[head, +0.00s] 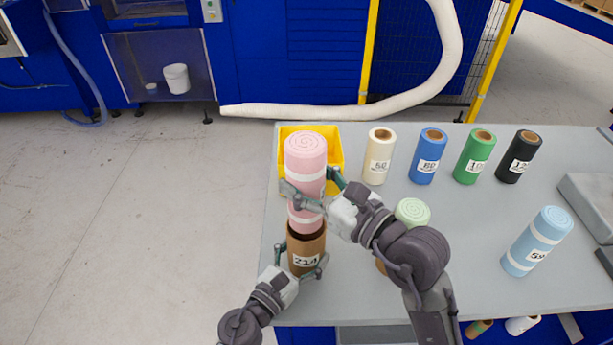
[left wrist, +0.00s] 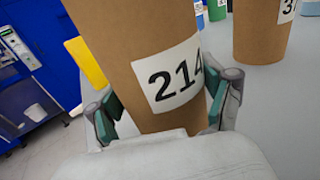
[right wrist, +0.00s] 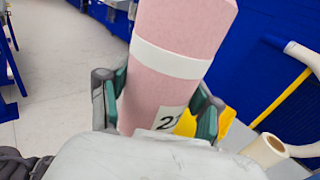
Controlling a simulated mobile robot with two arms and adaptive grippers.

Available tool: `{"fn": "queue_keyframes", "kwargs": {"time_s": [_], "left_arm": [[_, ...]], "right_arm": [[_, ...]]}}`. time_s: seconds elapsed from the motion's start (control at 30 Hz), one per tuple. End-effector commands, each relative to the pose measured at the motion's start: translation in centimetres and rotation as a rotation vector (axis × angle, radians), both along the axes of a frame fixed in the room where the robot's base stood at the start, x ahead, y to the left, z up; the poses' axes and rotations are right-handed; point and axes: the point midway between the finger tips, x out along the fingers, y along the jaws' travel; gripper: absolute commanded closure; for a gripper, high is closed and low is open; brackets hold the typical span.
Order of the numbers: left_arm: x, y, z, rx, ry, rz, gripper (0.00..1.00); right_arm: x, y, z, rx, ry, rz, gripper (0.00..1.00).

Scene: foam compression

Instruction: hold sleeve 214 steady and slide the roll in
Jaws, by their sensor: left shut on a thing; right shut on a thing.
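Sleeve 214 (head: 309,241), an open brown tube, stands upright near the table's left edge. My left gripper (head: 304,264) is shut around it; in the left wrist view the fingers hug the sleeve (left wrist: 150,45) on both sides of its label. The pink foam roll (head: 306,150), with white bands, is upright above the sleeve, its lower end at the sleeve's mouth. Whether that end is inside the rim I cannot tell. My right gripper (head: 309,190) is shut around the roll; the right wrist view shows the roll (right wrist: 180,85) between the fingers, with part of its label visible.
A yellow bin (head: 333,146) sits just behind the roll. Cream (head: 379,152), blue (head: 427,158), green (head: 474,158) and black (head: 519,158) rolls stand along the back. A pale green roll (head: 411,211) is partly hidden by my right arm. A light blue roll (head: 538,240) stands at right.

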Motion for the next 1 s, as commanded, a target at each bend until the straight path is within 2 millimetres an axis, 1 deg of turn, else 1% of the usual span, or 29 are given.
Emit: {"fn": "queue_keyframes", "kwargs": {"time_s": [1.0], "left_arm": [[0.0,0.0,0.0,0.000,0.000,0.000,0.57]], "right_arm": [[0.0,0.0,-3.1,-0.001,0.001,0.001,0.65]]}}
